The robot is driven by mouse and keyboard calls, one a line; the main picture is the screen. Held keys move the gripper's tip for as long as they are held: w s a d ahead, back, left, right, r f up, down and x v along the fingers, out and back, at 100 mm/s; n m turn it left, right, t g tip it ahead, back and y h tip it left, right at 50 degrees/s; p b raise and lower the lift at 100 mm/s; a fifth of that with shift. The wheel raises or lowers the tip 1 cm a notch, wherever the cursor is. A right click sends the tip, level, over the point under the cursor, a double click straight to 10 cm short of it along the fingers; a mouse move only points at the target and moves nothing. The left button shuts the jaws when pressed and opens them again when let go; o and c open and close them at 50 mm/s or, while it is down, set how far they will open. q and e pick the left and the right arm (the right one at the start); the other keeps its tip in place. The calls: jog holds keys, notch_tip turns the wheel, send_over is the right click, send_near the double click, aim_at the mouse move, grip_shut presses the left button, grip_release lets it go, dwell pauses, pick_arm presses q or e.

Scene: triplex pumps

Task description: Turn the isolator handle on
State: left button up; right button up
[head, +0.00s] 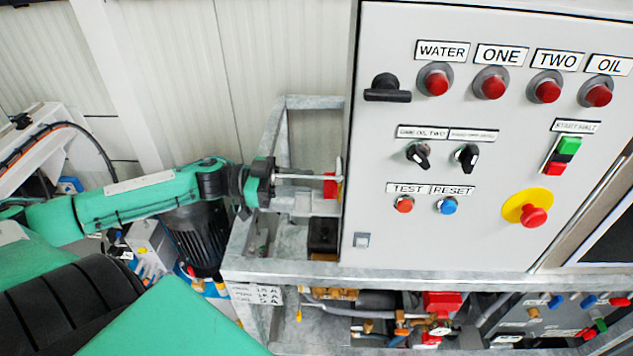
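A red handle (330,187) with a bit of yellow behind it sits on the left side of the grey control cabinet (480,240); it looks like the isolator handle. I see it nearly edge-on, so its turned position is unclear. My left gripper (318,177) reaches in from the left, its thin fingers pointing right and ending at the red handle. Whether they touch or grip it, and how far apart they are, I cannot tell. My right gripper is not in view.
The cabinet front carries a black latch (387,88), several red lamps, two black selector knobs, TEST and RESET buttons and a red emergency stop (533,215) on yellow. A galvanised frame (290,270) runs below, with pipes and valves underneath. A black motor (197,238) stands below my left arm.

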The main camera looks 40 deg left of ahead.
aim_at(330, 186)
pick_arm(q)
jog(key=shift+p+x, duration=0.4)
jog(key=shift+x, duration=1.4)
grip_shut()
